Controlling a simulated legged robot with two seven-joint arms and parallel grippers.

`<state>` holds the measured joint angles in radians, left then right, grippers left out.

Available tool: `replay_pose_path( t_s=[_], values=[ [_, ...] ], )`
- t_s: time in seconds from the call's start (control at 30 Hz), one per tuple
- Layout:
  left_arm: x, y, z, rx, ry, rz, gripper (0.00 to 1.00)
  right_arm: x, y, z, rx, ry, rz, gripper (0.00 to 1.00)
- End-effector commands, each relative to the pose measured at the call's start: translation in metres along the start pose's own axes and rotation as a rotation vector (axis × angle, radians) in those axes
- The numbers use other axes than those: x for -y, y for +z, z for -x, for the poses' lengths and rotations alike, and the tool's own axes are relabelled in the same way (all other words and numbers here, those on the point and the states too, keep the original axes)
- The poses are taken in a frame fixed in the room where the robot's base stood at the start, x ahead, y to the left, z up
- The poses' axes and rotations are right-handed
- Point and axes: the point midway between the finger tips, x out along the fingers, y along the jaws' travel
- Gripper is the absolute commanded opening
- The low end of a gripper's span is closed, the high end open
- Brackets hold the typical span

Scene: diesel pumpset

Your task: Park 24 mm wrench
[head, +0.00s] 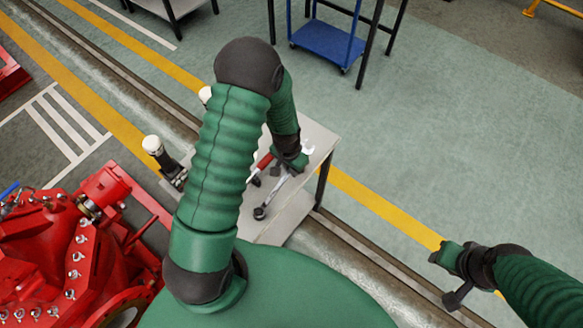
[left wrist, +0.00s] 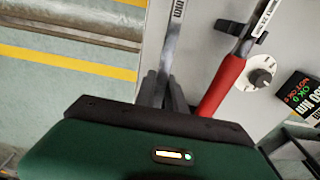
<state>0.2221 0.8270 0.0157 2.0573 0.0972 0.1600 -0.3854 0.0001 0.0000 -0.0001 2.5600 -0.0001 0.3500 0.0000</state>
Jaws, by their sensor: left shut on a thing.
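A silver wrench (left wrist: 173,40) with "mm" lettering runs between the fingers of my left gripper (left wrist: 162,92) in the left wrist view. In the head view the left gripper (head: 286,168) is over the grey table (head: 307,198), shut on the wrench (head: 271,197). The wrench's ring end points toward the front of the table. The lower part of the wrench is hidden by the gripper in the wrist view.
A red-handled tool (left wrist: 221,86) lies beside the wrench, near a dial (left wrist: 260,78) and a torque display (left wrist: 297,92). A red pumpset (head: 60,245) stands at the left. A blue trolley (head: 328,40) is at the back. Open floor lies right of the table.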

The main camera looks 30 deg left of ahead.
Motion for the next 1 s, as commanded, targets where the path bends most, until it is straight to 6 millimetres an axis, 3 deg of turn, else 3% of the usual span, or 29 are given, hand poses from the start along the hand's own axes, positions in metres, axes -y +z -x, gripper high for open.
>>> replay_pose_path(
  t_s=[0.03, 0.07, 0.23, 0.53, 0.63, 0.77, 1.0],
  values=[
    [0.0, 0.0, -0.002, -0.001, 0.0, 0.0, 0.0, 0.0, 0.0, -0.001, 0.0, 0.0, 0.0, 0.36],
    [0.0, 0.0, -0.001, -0.001, 0.0, 0.0, 0.18, 0.0, 0.0, -0.001, 0.0, 0.0, 0.0, 0.36],
    [0.0, 0.0, -0.001, 0.0, 0.0, 0.0, 0.4, 0.0, 0.0, 0.0, 0.0, 0.0, 0.0, 0.36],
    [0.0, 0.0, 0.0, 0.001, 0.0, 0.0, 0.4, 0.0, 0.0, -0.001, 0.0, 0.0, 0.0, 0.36],
    [0.0, -0.001, 0.009, -0.001, 0.0, 0.0, 0.4, 0.0, 0.0, -0.001, 0.0, 0.0, 0.0, 0.36],
    [0.001, -0.002, 0.038, -0.005, -0.002, 0.001, 0.4, 0.0, 0.0, -0.002, 0.0, 0.0, 0.0, 0.36],
    [0.001, -0.002, 0.11, -0.006, -0.002, 0.0, 0.4, 0.0, 0.001, -0.002, 0.0, 0.0, 0.0, 0.36]
  ],
)
